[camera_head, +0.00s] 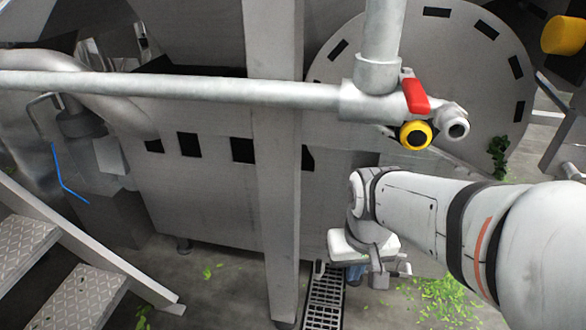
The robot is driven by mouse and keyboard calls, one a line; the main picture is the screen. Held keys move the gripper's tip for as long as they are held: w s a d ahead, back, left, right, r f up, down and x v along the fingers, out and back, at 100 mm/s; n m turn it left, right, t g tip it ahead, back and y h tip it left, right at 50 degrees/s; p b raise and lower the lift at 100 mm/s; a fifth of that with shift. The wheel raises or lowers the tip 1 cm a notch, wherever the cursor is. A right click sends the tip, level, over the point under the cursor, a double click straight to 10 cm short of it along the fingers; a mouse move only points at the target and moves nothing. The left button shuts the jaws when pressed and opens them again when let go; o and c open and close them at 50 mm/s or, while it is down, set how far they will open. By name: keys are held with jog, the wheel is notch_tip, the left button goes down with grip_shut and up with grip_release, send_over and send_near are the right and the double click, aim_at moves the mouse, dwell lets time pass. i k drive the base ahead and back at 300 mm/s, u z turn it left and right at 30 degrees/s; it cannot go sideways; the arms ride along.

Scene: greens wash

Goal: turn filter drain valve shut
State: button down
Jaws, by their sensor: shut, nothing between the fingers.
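A valve with a red lever (415,96) sits on the grey pipe joint at the upper right. A yellow and black round knob (416,135) and an open pipe stub (456,128) are just below it. I cannot tell from this view whether either of these is the filter drain valve. My gripper is shut and empty, low over the floor, well below the red lever.
A long horizontal pipe (200,88) and a grey upright post (276,180) cross in front of the tank. A floor drain grate (323,300) lies below, with green leaf scraps (447,298) to the right. Metal steps (80,297) stand at lower left.

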aim_at(319, 261)
jog(key=k, duration=0.45)
jog(key=z, duration=1.25)
jog(key=k, duration=1.95)
jog(key=u, duration=0.65)
jog(key=i, duration=1)
jog(key=u, duration=0.05)
